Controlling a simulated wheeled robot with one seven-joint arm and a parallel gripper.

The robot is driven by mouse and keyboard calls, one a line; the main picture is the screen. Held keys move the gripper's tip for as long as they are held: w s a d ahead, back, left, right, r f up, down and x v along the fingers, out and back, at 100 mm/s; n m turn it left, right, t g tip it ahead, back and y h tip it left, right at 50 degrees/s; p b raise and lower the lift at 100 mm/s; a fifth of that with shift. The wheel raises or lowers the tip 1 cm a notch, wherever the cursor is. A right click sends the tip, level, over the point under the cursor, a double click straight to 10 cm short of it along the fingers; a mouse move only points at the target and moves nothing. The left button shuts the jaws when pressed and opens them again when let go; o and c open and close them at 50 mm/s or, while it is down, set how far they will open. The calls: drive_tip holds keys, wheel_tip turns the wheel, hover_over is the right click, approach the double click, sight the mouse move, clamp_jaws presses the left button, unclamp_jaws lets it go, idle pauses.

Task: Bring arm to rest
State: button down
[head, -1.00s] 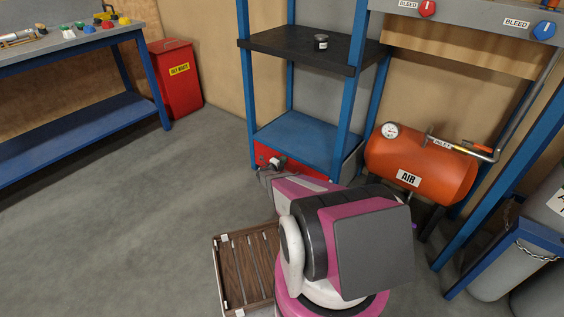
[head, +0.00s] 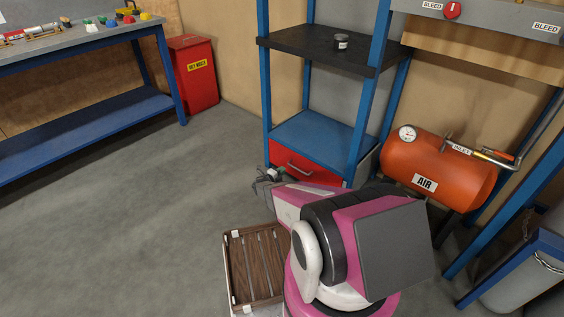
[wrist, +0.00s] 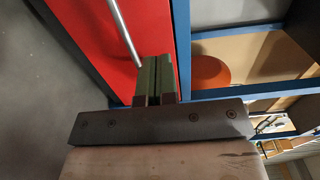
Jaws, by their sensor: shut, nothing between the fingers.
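My gripper (wrist: 155,82) shows in the wrist view with its two fingers pressed together and nothing between them. It is in front of a red drawer front (wrist: 95,40) with a metal bar handle (wrist: 124,32); whether it touches the drawer is unclear. In the head view my pink, black and white arm (head: 345,240) is folded low at the centre. Its far end lies near the red drawer (head: 300,170) under the blue shelf, and the fingers are too small there to make out.
A blue-framed shelf unit (head: 325,132) stands ahead, with a small jar (head: 341,42) on its black shelf. An orange air tank (head: 440,168) is at right. A wooden slatted tray (head: 256,268) is beside my arm. Open grey floor (head: 120,220) lies to the left.

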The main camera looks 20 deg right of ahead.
drive_tip(key=s+d+r+m+g+y, duration=0.3)
drive_tip(key=s+r+m+g, duration=0.6)
drive_tip(key=s+r+m, duration=1)
drive_tip(key=s+a+r+m+g+y, duration=0.1)
drive_tip(key=s+a+r+m+y, duration=1)
drive_tip(key=m, duration=1.2)
drive_tip(key=shift+s+a+r+m+y, duration=0.45)
drive_tip(key=shift+a+r, duration=0.25)
drive_tip(key=shift+a, duration=0.35)
